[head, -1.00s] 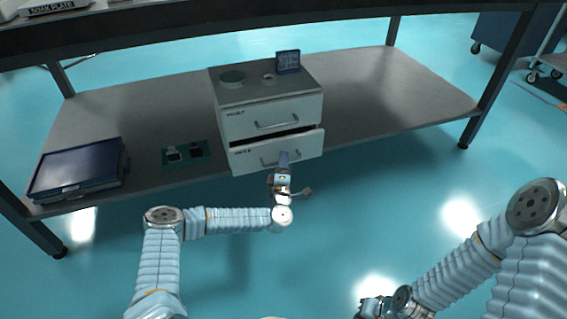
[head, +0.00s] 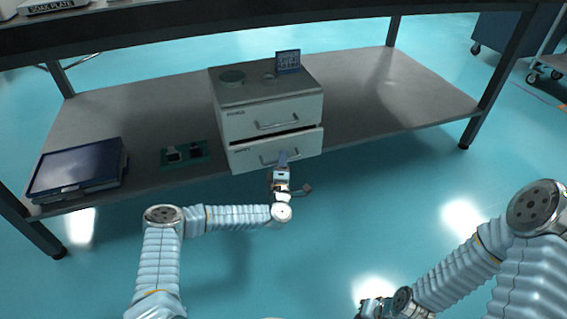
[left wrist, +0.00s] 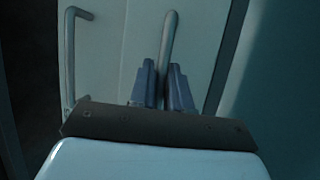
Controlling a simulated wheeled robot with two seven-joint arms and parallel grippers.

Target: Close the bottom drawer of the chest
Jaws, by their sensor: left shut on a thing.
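The chest (head: 222,98) is a white two-drawer unit with a grey top on the table's lower shelf. Its bottom drawer (head: 245,158) sticks out slightly, with a narrow dark gap above its front. The top drawer (head: 240,124) looks shut. My left gripper (head: 283,160) is at the bottom drawer's front, shut on its bar handle (left wrist: 170,45). In the left wrist view the fingers (left wrist: 163,85) stand on either side of that handle. My right gripper (head: 372,308) is low at the bottom edge, away from the chest; its fingers are not clear.
On the chest top are a green round dish (head: 232,77), a small ring-like item (head: 269,75) and a blue sign (head: 288,61). A dark blue case (head: 78,168) and a green mat (head: 205,153) with small parts lie left on the shelf (head: 400,100). Right of the chest is clear.

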